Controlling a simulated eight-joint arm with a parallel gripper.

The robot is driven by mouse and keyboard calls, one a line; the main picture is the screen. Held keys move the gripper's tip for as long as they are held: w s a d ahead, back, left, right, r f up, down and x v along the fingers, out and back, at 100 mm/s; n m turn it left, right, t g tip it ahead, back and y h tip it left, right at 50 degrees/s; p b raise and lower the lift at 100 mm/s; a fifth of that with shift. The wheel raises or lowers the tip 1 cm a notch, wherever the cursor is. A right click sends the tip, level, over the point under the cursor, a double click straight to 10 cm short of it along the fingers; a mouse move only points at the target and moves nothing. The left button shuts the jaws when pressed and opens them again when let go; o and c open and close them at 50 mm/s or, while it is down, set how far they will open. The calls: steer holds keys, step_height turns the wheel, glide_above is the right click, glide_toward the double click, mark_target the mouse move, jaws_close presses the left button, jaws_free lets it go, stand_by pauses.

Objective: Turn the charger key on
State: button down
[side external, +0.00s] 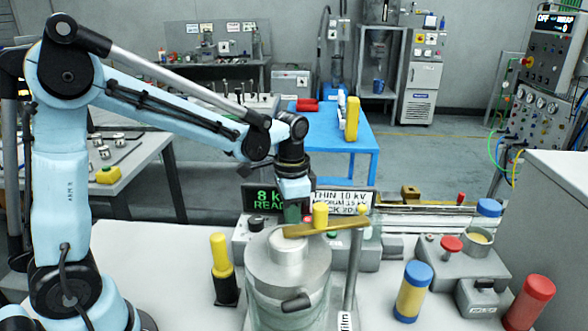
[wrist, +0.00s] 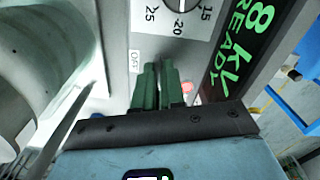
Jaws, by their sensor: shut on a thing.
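The charger is a grey box whose front panel (wrist: 117,82) carries a dial (wrist: 184,5) marked 15, 20 and 25. Its green display (side external: 268,198) reads 8 kV READY, and the same display is at the upper right in the wrist view (wrist: 240,40). A small OFF label (wrist: 134,62) sits just left of my fingertips. My gripper (wrist: 158,68) has green fingers close together against the panel, shut on the charger key. The key itself is hidden between the fingers, so its angle cannot be told. In the side view my gripper (side external: 292,213) reaches down behind the metal cylinder.
A metal cylinder (side external: 287,265) with a brass bar (side external: 340,226) on top stands in front of the charger. A yellow-handled tool (side external: 221,256), a blue-and-yellow cylinder (side external: 413,290) and a red one (side external: 529,300) stand nearby. Some white bench top (side external: 180,255) is clear at the left.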

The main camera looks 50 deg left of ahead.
steer(key=shift+m, duration=1.7)
steer(key=c, duration=1.2)
jaws_free()
steer(key=shift+r, duration=0.1)
step_height(320, 180, up, 12)
steer(key=shift+s, duration=0.1)
